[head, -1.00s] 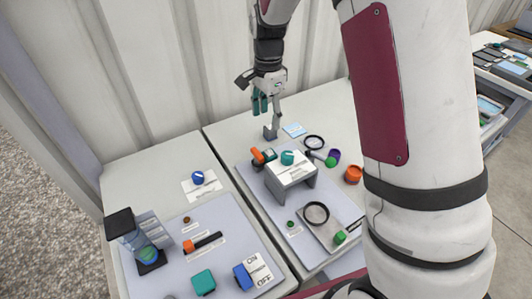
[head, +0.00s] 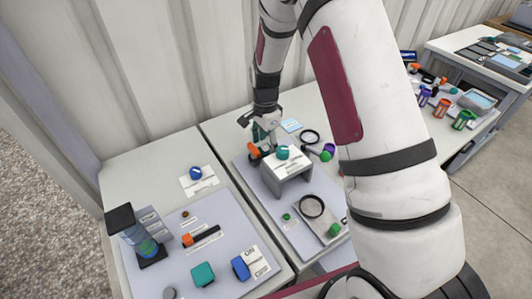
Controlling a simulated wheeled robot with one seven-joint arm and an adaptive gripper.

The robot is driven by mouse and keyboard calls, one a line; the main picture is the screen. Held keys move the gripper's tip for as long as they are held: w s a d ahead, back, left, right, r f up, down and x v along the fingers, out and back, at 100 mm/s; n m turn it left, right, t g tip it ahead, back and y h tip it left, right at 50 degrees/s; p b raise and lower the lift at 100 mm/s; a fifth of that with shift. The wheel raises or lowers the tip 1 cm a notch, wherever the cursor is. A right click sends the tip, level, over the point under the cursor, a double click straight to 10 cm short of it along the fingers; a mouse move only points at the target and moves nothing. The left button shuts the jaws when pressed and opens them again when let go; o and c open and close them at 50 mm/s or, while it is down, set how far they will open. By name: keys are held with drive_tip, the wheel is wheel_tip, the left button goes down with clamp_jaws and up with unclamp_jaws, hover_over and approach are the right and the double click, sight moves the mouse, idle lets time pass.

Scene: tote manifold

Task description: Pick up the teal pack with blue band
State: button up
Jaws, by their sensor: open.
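My gripper (head: 264,137) is low over the far part of the right-hand tabletop, just behind a grey raised stand (head: 290,178). It is open, with its fingers pointing down. A small orange and dark part (head: 255,152) lies beside the fingers, at the stand's far left corner. Teal-green shows at the fingers, but I cannot tell finger pads from a pack there. A plain teal block (head: 203,275) lies on the left-hand mat, with no clear blue band on it. I cannot make out a blue band on any teal thing.
The stand carries a teal knob (head: 283,153). A black-capped bottle holder (head: 134,240) and a blue switch block (head: 242,268) are on the left mat. A corrugated wall rises behind.

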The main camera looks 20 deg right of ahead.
drive_tip(key=shift+f, duration=0.75)
clamp_jaws()
drive_tip(key=shift+r, duration=0.1)
